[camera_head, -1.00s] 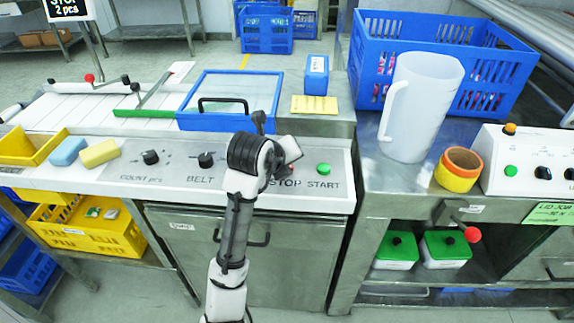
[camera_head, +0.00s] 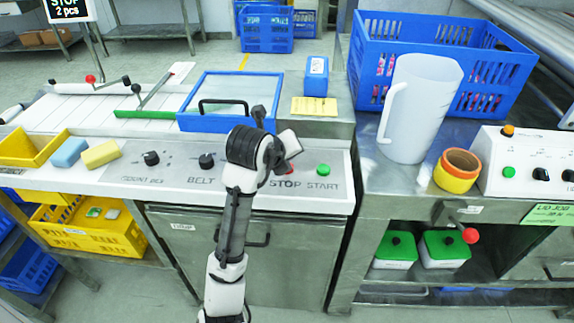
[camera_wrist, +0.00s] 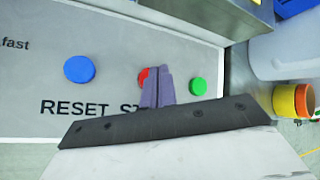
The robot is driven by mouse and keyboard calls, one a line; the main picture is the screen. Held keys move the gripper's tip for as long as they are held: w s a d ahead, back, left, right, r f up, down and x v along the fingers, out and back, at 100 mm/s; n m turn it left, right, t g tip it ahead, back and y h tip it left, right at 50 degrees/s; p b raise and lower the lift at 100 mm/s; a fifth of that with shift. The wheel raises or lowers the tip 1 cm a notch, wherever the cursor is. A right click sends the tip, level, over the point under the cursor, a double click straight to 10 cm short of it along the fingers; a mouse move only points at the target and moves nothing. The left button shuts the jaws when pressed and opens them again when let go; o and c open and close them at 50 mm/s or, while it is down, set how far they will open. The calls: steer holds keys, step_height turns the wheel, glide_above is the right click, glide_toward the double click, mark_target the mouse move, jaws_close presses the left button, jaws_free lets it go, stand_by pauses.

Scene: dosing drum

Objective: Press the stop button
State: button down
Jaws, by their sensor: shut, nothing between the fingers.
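The red stop button (camera_wrist: 143,76) sits on the grey control panel between a blue button (camera_wrist: 79,69) and a green button (camera_wrist: 198,86). In the wrist view my gripper (camera_wrist: 157,70) is shut and empty, its fingertips over the stop button and hiding much of it. I cannot tell whether they touch it. In the head view my gripper and wrist (camera_head: 288,150) are above the STOP label, and a bit of the red button (camera_head: 292,170) shows beside them. The green START button (camera_head: 323,169) is just to the right.
Black COUNT and BELT knobs (camera_head: 206,160) lie left on the panel. A blue-framed lid (camera_head: 190,122) with a black handle is behind my wrist. A white jug (camera_head: 425,110) and a blue crate (camera_head: 365,50) stand to the right.

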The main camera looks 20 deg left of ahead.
steer(key=shift+r+p, duration=1.4)
steer(key=shift+r, duration=1.1)
